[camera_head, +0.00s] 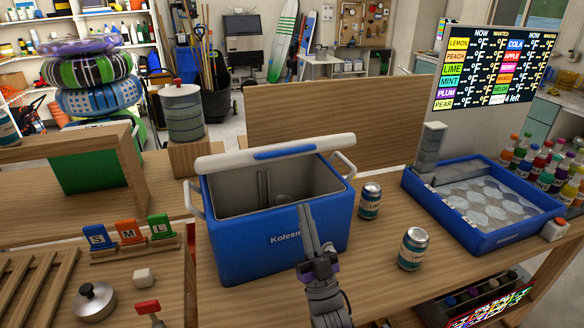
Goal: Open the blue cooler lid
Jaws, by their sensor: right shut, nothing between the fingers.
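The blue cooler (235,245) stands on the wooden counter with white handles at its sides. Its white lid (224,160), with a blue strip (284,151), is raised along the far side of the opening. The grey interior (240,195) shows below it and looks empty apart from darker shapes at the back wall. My right gripper (305,210) points up in front of the cooler's right front, its fingers closed together and holding nothing. It covers part of the cooler's front lettering. It appears apart from the lid. My left gripper is not in view.
Two cans (370,201) (412,248) stand right of the cooler, close to my right arm. A blue ice tray (478,236) lies farther right. Left are S, M, L blocks (129,232), a white cube (144,277) and a metal lidded pot (94,302). A wooden panel (385,125) stands behind.

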